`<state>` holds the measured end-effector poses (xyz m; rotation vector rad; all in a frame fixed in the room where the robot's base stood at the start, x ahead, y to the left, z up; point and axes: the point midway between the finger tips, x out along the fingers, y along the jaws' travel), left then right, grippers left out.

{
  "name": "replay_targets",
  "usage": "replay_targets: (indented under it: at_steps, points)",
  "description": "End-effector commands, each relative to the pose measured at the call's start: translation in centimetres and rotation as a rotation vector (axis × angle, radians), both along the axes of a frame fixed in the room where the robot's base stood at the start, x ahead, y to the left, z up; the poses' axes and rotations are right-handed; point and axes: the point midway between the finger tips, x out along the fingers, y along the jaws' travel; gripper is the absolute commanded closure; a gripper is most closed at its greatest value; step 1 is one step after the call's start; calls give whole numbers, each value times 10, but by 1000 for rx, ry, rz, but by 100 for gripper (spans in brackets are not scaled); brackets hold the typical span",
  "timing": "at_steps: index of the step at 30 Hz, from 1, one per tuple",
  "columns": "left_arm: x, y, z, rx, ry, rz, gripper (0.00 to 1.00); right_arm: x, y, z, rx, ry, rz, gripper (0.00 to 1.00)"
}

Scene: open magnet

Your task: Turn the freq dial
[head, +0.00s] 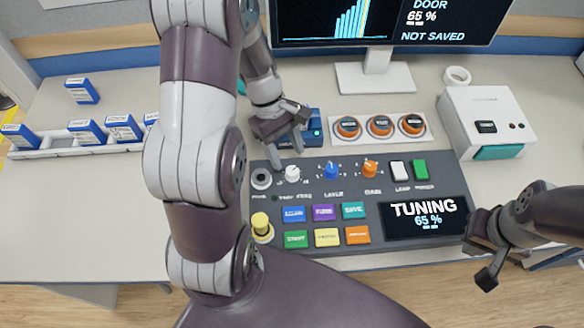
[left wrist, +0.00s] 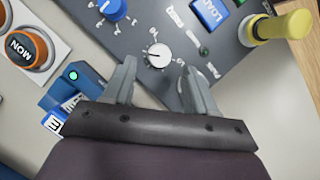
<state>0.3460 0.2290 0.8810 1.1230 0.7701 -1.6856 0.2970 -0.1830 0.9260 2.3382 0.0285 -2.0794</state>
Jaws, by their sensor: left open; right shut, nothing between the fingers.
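The freq dial (head: 292,173) is a small white knob at the upper left of the dark control panel (head: 330,256). In the left wrist view the white freq dial (left wrist: 158,55) has a dark pointer mark and a printed scale around it. My left gripper (head: 286,152) is open just above the dial, and in the left wrist view its fingertips (left wrist: 158,68) stand on either side of the dial, with gaps; I cannot tell their height over the panel. My right gripper (head: 486,268) is shut and empty at the panel's right front corner.
A blue knob (head: 331,170) and an orange knob (head: 370,168) stand to the dial's right. A yellow plunger (head: 261,225) is nearer the front. The panel display (head: 424,217) reads TUNING 65 %. A blue box (head: 313,128) lies behind, close to my left gripper.

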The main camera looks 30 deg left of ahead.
Motion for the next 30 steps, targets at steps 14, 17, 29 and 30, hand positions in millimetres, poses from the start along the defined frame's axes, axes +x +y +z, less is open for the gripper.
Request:
replay_targets:
  at_steps: [14,17,29,30]
  points:
    - [-7,-17,-43,1,-1,-1,43,0,0,-7,0,0,0,100]
    - [-7,-17,-43,1,-1,-1,43,0,0,-7,0,0,0,100]
    - [-7,-17,-42,1,-1,-7,99,0,0,-6,0,0,0,100]
    - [-7,-17,-42,1,-1,-12,99,0,0,-6,0,0,0,100]
